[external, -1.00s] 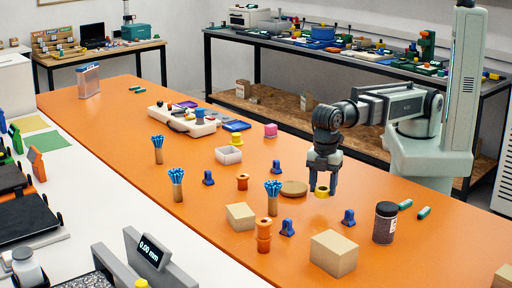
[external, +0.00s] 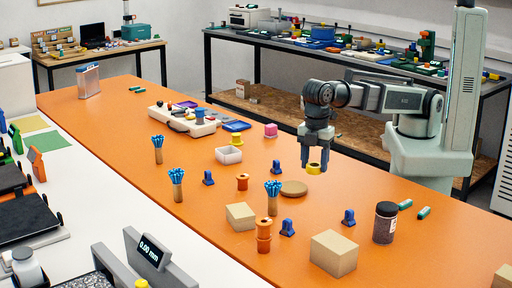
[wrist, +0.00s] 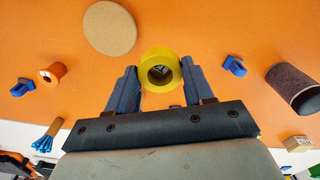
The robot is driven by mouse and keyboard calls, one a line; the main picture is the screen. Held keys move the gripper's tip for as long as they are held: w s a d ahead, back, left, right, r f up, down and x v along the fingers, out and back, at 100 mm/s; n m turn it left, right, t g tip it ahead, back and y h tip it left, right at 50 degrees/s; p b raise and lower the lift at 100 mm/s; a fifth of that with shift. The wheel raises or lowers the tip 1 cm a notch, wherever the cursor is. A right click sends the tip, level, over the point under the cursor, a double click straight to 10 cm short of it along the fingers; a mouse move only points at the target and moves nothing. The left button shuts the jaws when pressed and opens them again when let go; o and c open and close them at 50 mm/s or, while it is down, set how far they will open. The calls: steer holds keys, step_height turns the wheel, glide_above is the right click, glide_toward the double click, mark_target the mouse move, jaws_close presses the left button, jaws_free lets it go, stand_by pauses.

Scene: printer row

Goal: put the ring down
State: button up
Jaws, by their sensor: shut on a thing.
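A yellow ring (external: 314,168) is held between the fingertips of my gripper (external: 313,170), above the orange table (external: 340,215). In the wrist view the ring (wrist: 161,70) sits between the two blue fingers of my gripper (wrist: 160,80), with its hole facing the camera. My gripper is shut on it. The ring's height over the table is hard to judge, but it looks raised. A round tan disc (external: 294,188) lies on the table just left of and in front of the ring; it also shows in the wrist view (wrist: 109,28).
Blue clips (external: 276,166), orange spools (external: 242,182), cardboard boxes (external: 334,252) and a dark jar (external: 384,223) stand around. Some bare orange table lies between the disc and the jar.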

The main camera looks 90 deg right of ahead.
steer(key=w+d+m, duration=0.4)
steer(key=w+d, duration=1.2)
steer(key=d, duration=0.1)
steer(key=m, duration=0.9)
glide_toward(208, 151)
steer(key=shift+d+f, duration=0.2)
steer(key=shift+f, duration=2.9)
steer(key=shift+f, duration=0.1)
steer(key=o, duration=1)
step_height(208, 151, up, 12)
steer(key=shift+r, duration=0.1)
